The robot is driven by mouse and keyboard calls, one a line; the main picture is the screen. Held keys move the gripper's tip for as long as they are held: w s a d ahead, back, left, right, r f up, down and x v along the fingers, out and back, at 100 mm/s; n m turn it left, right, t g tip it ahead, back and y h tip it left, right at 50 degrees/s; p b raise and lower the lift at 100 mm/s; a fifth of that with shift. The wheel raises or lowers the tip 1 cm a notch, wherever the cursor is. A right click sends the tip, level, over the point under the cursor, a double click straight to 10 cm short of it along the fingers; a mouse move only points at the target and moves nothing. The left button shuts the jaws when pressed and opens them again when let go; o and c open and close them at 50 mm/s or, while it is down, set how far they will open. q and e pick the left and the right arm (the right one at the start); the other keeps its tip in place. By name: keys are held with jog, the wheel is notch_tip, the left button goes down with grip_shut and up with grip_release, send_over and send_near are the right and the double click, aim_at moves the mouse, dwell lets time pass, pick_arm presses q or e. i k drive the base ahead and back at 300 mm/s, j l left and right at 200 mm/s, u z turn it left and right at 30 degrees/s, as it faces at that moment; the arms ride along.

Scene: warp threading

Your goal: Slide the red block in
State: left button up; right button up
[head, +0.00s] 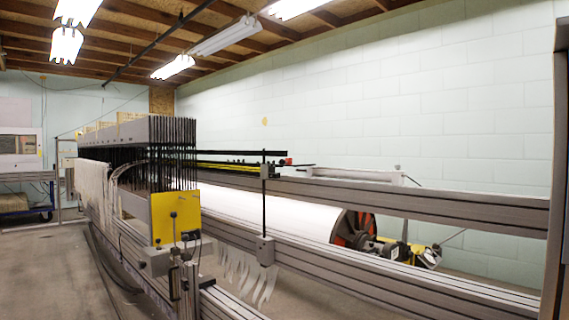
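A small red block (286,161) shows in the head view near the middle. It sits at the right end of a thin black and yellow bar (232,167), close to the top of a dark upright rod (264,205). It is too small to tell whether it is fully in the bar or sticks out. Neither of my grippers is in the head view.
A long machine with a yellow end plate (174,212) and many dark vertical bars (172,137) stands at left. Grey metal rails (420,205) cross in front of a large white roll (290,214) at right. Open floor (45,265) lies at left.

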aim_at(287, 161)
jog(key=j, duration=0.4)
jog(key=i+j, duration=0.15)
jog(key=j, duration=0.6)
jog(key=i+j+u, duration=0.1)
jog(key=i+j, duration=0.55)
jog(key=i+l, duration=0.1)
jog(key=i, duration=0.4)
jog(key=i+l, duration=0.1)
jog(key=i, duration=0.45)
jog(key=i+l, duration=0.4)
jog(key=u, duration=0.05)
